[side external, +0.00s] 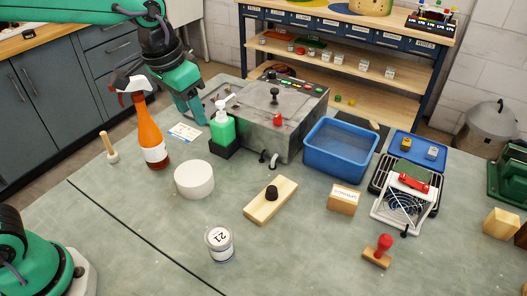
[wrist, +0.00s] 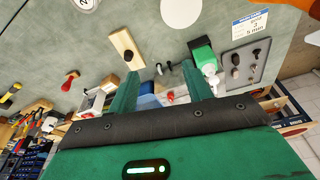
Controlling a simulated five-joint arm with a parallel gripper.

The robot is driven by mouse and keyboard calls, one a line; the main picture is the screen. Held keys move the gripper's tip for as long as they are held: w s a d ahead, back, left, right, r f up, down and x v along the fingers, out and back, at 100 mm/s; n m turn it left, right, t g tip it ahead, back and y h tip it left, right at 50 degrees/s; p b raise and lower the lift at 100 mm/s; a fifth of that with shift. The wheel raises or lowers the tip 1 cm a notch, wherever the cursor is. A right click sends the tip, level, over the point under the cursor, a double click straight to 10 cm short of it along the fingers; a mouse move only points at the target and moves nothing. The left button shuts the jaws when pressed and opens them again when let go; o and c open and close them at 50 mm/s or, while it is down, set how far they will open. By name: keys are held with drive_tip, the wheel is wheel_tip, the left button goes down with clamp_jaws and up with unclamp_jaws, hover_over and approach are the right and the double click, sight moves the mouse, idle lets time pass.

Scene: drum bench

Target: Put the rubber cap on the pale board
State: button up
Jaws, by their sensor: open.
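The pale board (side external: 258,211) lies on the bench in the middle of the side view, and a small black rounded piece (side external: 271,192) that looks like the rubber cap sits upright on it. In the wrist view the board (wrist: 122,40) shows at upper left with the black piece (wrist: 128,55) on it. My gripper (side external: 190,110) is above the bench at the back left, beside the green pump bottle and well away from the board. In the wrist view my gripper (wrist: 160,88) has its two fingers apart with nothing held between them.
A grey tray (wrist: 262,46) holds several dark pieces. The green pump bottle (side external: 222,128), orange spray bottle (side external: 151,130) and grey machine box (side external: 270,130) stand close to my gripper. A white cylinder (side external: 194,178) and blue tub (side external: 340,155) flank the board. The front bench is mostly clear.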

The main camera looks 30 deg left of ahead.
drive_tip(key=s+a+n+t, duration=0.2)
drive_tip(key=s+a, duration=0.8)
drive_tip(key=s, duration=0.5)
drive_tip(key=shift+a+f+n+t+y, duration=0.3)
drive_tip(key=shift+t+y, duration=0.1)
drive_tip(key=shift+t, duration=0.2)
